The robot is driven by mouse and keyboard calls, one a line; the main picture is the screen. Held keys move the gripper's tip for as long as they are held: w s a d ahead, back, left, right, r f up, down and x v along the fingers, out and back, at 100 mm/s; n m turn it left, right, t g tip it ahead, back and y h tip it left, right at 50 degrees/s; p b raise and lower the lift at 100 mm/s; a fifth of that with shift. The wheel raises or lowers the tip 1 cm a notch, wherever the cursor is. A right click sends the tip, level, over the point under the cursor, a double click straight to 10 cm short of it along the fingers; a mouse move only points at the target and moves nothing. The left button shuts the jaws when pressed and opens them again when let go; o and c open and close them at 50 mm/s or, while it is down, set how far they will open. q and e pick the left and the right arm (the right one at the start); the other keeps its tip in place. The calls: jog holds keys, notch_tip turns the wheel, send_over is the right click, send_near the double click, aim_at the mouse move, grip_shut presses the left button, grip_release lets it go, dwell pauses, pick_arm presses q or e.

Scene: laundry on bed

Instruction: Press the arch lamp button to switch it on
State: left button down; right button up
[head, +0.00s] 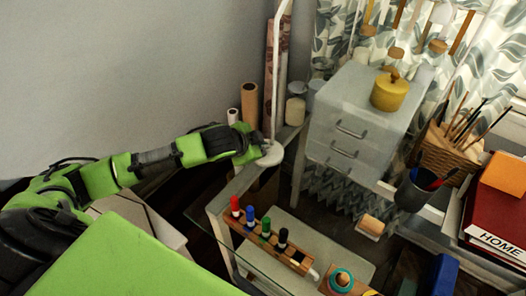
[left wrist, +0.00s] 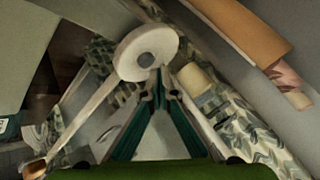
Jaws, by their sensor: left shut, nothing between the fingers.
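The arch lamp (head: 276,60) is a thin white pole rising from a round white base (head: 270,159) on a narrow ledge by the wall. In the left wrist view the base is a pale disc (left wrist: 131,45) with a round grey button (left wrist: 147,60) on it. My left gripper (head: 259,147) is at the base, its tips over the base's near left side. In the left wrist view its closed fingertips (left wrist: 160,72) point at the disc, just beside the button. I cannot tell whether they touch. The fingers are shut and empty. My right gripper is out of view.
Cardboard tubes (head: 249,103) stand behind the gripper, and pale jars (head: 295,108) right of the pole. A grey drawer unit (head: 345,115) is further right. A wooden marker holder (head: 285,254) sits on the glass-edged table in front.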

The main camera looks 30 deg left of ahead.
pick_arm(q)
jog(key=shift+f, duration=0.15)
jog(key=shift+f, duration=0.25)
jog(key=shift+f, duration=0.3)
dwell(0.4)
jog(key=shift+r+p, duration=0.7)
jog(key=shift+p, duration=0.35)
notch_tip(320, 180, up, 6)
jog(key=p, duration=0.7)
